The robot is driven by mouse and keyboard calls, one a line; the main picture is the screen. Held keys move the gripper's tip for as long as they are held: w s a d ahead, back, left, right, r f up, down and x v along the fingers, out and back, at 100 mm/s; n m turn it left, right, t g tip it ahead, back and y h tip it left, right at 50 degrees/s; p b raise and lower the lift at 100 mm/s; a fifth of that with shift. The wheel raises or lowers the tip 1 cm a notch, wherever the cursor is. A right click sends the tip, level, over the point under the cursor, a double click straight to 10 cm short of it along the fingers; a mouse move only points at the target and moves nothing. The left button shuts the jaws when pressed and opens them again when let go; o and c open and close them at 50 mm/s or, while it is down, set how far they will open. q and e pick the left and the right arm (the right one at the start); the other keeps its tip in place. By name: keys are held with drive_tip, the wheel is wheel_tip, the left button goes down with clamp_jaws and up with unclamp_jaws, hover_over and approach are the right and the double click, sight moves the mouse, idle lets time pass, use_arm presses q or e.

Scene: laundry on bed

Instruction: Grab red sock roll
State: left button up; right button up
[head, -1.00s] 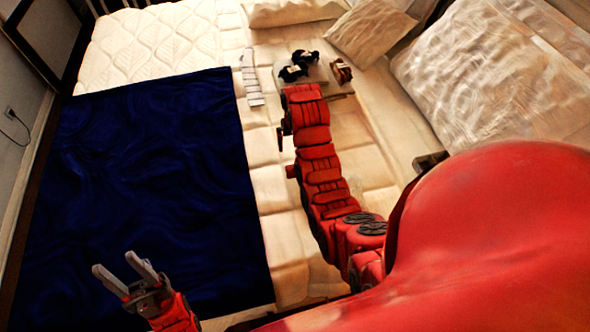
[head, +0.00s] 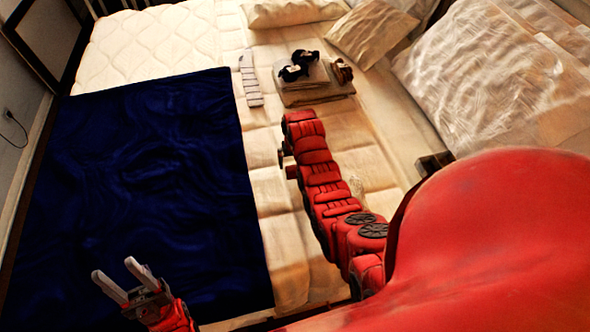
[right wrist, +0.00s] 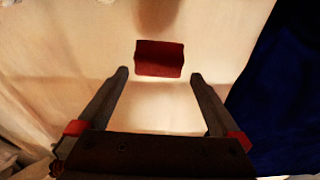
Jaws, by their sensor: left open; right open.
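The red sock roll (right wrist: 159,58) lies on the cream bed cover in the right wrist view, just beyond the fingertips and roughly centred between them. My right gripper (right wrist: 160,78) is open and empty, pointing at the roll; no contact shows. In the head view my right arm reaches up over the bed and hides most of its gripper. I cannot make out the red sock roll in the head view. My left gripper (head: 118,281) is open and empty above the dark blue blanket (head: 140,170).
Pillows (head: 370,35) are at the top. The blanket area is clear.

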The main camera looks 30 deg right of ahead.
drive_tip(key=shift+w+d+f+p, duration=0.15)
drive_tip(key=shift+f+p, duration=0.6)
drive_tip(key=shift+f, duration=1.55)
drive_tip(key=shift+c, duration=0.2)
drive_tip(key=c, duration=1.1)
drive_tip(key=shift+r, duration=0.1)
